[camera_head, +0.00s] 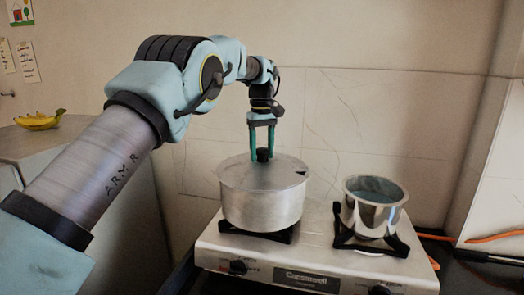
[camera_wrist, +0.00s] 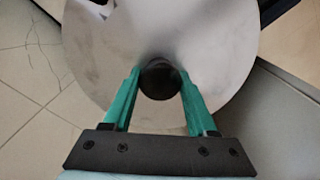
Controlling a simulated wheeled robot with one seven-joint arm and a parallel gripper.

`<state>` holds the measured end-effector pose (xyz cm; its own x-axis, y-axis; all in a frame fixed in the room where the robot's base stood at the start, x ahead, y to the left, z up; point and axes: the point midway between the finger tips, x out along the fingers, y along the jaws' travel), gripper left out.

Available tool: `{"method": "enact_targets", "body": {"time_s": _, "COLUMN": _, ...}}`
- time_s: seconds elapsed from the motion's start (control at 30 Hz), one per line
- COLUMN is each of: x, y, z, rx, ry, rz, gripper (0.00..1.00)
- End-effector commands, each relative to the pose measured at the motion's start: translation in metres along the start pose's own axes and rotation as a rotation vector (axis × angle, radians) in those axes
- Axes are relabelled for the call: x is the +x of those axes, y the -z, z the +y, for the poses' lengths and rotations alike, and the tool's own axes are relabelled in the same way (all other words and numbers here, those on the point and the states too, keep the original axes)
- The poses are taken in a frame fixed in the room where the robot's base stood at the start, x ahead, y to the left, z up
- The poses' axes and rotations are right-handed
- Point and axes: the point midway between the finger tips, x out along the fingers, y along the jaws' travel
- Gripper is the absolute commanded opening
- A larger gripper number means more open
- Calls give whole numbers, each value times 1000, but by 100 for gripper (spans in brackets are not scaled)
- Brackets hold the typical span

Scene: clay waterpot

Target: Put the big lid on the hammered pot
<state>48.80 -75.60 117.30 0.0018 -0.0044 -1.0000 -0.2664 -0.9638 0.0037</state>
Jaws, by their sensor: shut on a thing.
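The big lid (camera_head: 240,174) is a flat grey metal disc with a black knob (camera_head: 263,155) and a dark notch near its right edge. It lies over the mouth of the large silver pot (camera_head: 262,208) on the left burner. My gripper (camera_head: 262,150) points down with its green fingers shut on the knob. The wrist view shows the knob (camera_wrist: 159,79) between the fingertips and the lid (camera_wrist: 215,40) filling most of the picture. The lid covers the pot's inside. I cannot tell whether it rests fully on the rim.
A smaller shiny open pot (camera_head: 370,213) stands on the right burner of the stove (camera_head: 312,255). A tiled wall (camera_head: 370,110) rises close behind. Bananas (camera_head: 40,119) lie on a counter at left. An orange cable (camera_head: 494,236) lies at right.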

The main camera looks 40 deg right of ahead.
Motion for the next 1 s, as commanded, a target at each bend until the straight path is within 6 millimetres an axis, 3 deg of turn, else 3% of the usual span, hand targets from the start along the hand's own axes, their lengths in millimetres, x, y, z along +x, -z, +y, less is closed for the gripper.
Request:
{"method": "enact_targets", "body": {"time_s": 0.23, "x": 6, "y": -1, "z": -1, "rx": 0, "ry": 7, "rz": -6, "gripper": 0}}
{"method": "enact_targets", "body": {"time_s": 0.27, "x": 6, "y": -1, "z": -1, "rx": 0, "ry": 8, "rz": -6, "gripper": 60}}
{"method": "enact_targets", "body": {"time_s": 0.53, "x": 8, "y": -1, "z": -2, "rx": -1, "ry": 10, "rz": -7, "gripper": 90}}
{"method": "enact_targets", "body": {"time_s": 0.83, "x": 8, "y": 0, "z": -3, "rx": -2, "ry": 13, "rz": -9, "gripper": 93}}
{"method": "enact_targets", "body": {"time_s": 1.0, "x": -9, "y": 0, "z": -2, "rx": -2, "ry": 8, "rz": -5, "gripper": 93}}
